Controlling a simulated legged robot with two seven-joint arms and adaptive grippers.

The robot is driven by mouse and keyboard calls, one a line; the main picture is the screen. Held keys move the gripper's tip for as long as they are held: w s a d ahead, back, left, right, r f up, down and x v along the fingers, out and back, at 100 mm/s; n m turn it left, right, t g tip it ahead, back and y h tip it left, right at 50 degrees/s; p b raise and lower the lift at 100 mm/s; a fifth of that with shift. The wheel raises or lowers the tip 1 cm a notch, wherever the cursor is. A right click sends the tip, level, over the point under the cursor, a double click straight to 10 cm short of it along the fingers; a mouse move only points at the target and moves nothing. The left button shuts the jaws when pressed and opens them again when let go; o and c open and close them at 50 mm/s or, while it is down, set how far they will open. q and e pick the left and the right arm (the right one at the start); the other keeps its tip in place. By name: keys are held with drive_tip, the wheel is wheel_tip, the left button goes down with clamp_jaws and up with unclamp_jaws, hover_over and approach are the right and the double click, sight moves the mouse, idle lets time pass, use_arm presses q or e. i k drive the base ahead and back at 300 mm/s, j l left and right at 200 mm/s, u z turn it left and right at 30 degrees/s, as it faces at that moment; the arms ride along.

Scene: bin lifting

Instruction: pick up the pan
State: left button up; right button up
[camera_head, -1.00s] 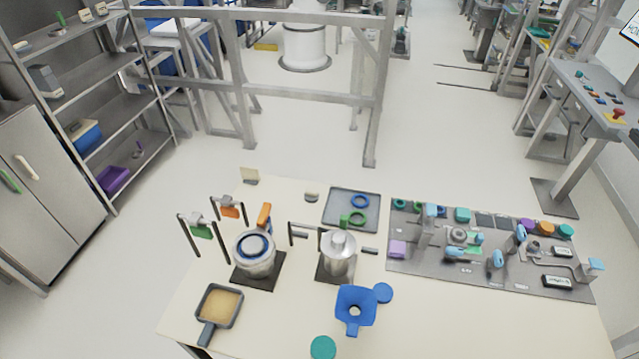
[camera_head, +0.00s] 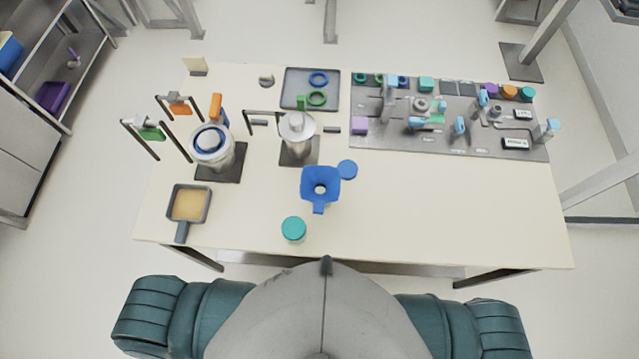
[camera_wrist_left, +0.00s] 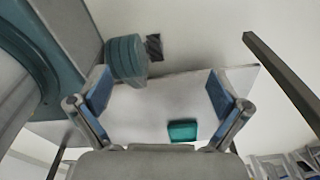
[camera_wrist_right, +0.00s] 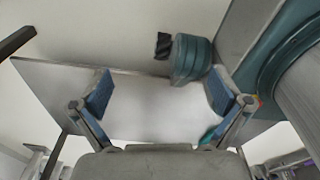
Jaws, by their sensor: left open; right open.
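The pan (camera_head: 188,205) is a small square grey pan with tan contents. It sits on the table's front left corner in the head view, with its handle toward the front edge. My left gripper (camera_wrist_left: 158,95) is open and empty in the left wrist view. My right gripper (camera_wrist_right: 158,95) is open and empty in the right wrist view. Neither gripper shows in the head view, and the pan cannot be made out in either wrist view.
A tray (camera_head: 297,92) and a crowded grey board (camera_head: 370,141) lie behind. The front right of the table is clear.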

sight(188, 205)
drive_tip(key=k+u, duration=0.1)
drive_tip(key=u, duration=0.3)
drive_tip(key=k+u, duration=0.1)
drive_tip(key=u, duration=0.25)
drive_tip(key=k+u, duration=0.1)
drive_tip(key=u, duration=0.3)
drive_tip(key=j+u, duration=0.15)
drive_tip(key=u, duration=0.2)
drive_tip(key=z, duration=1.35)
drive_tip(key=u, duration=1.35)
drive_tip(key=k, duration=0.05)
